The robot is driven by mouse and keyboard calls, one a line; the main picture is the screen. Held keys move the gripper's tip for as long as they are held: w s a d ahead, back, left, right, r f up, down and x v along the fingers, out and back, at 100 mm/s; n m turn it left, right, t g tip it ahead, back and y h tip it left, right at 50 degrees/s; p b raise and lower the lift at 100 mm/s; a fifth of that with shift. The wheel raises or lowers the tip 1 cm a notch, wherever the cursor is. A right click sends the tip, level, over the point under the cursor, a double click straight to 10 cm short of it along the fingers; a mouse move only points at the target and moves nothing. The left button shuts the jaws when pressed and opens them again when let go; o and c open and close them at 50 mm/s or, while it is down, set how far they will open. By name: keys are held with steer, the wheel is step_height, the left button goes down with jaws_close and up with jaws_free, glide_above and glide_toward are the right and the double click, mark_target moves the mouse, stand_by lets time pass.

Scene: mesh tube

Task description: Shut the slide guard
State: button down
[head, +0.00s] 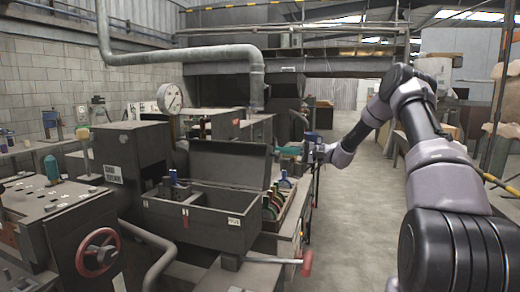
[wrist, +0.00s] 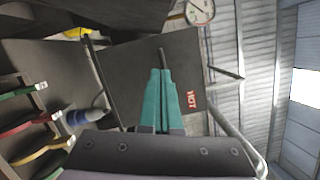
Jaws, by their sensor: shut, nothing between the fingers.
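I cannot tell for sure which part is the slide guard. The likeliest is the dark block (head: 130,158) with a small white label, at the left of the head view. In front of it stands a long dark box (head: 205,218) with its lid (head: 230,163) raised. My gripper (head: 288,151) is right of the raised lid. In the wrist view my gripper (wrist: 160,74) has its teal fingers together and empty. Ahead of the fingers is a dark panel (wrist: 130,55) with a red HOT label (wrist: 192,99); whether they touch is unclear.
A rack of coloured handles (head: 270,205) stands right of the box. A red handwheel (head: 98,252) is at the lower left. A round gauge (head: 170,98) and a large pipe (head: 190,56) rise behind. The floor (head: 345,220) at the right is clear.

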mark_target(254, 147)
steer(key=a, duration=0.3)
steer(key=a+r, duration=0.1)
steer(key=a, duration=0.3)
steer(key=s+a, duration=0.1)
steer(key=a, duration=0.2)
steer(key=shift+a+r, duration=0.15)
steer(key=shift+r, duration=0.25)
steer(key=shift+s+a+r, duration=0.15)
steer(key=shift+s+a, duration=0.2)
steer(key=shift+s, duration=0.2)
